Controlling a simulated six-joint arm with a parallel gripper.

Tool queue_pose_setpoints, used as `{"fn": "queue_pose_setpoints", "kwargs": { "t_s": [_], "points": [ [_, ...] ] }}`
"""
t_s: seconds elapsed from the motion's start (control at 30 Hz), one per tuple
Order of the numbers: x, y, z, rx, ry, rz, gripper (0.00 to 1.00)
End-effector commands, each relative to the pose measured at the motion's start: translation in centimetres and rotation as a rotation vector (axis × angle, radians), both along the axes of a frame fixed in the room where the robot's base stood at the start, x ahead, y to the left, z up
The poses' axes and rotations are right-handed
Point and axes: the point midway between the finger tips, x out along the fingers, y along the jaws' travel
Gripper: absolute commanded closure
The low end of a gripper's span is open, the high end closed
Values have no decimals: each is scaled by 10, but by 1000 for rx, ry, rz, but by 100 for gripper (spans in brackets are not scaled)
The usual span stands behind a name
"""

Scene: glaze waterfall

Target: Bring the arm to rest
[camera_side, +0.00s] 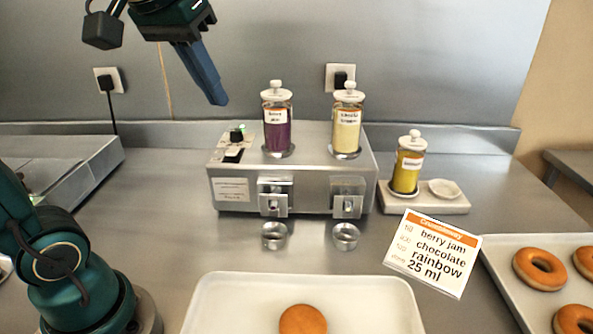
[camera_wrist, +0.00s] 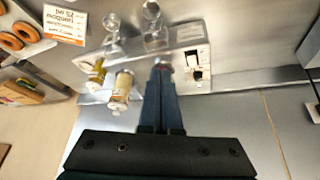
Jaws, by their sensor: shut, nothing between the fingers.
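My gripper (camera_side: 220,101) hangs in the air at the upper left of the side view, its blue fingers pointing down and to the right. The fingers are together and hold nothing. In the wrist view the closed fingers (camera_wrist: 162,72) reach up the middle of the picture, with the metal dispenser (camera_wrist: 192,72) behind them. In the side view the dispenser (camera_side: 300,185) stands on the counter, below and to the right of the fingertips, clear of them.
A purple jar (camera_side: 277,128) and a pale yellow jar (camera_side: 346,125) stand on the dispenser. A third yellow jar (camera_side: 406,165) is on a small stand (camera_side: 450,203). An order card (camera_side: 434,252), a white tray (camera_side: 385,300) with a round bun (camera_side: 303,320), and a doughnut tray (camera_side: 510,275) are in front.

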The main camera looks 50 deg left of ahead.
Motion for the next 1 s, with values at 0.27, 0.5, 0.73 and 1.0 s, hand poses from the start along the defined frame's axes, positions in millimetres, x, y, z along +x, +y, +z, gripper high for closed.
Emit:
{"fn": "queue_pose_setpoints", "kwargs": {
  "t_s": [0.27,0.5,0.73,1.0],
  "points": [
    [-47,-35,-57,9,-15,-200,100],
    [-75,-50,-115,15,-11,-322,100],
    [-78,-52,-140,25,-12,-365,100],
    [-74,-52,-137,33,-27,-375,100]
  ]
}}
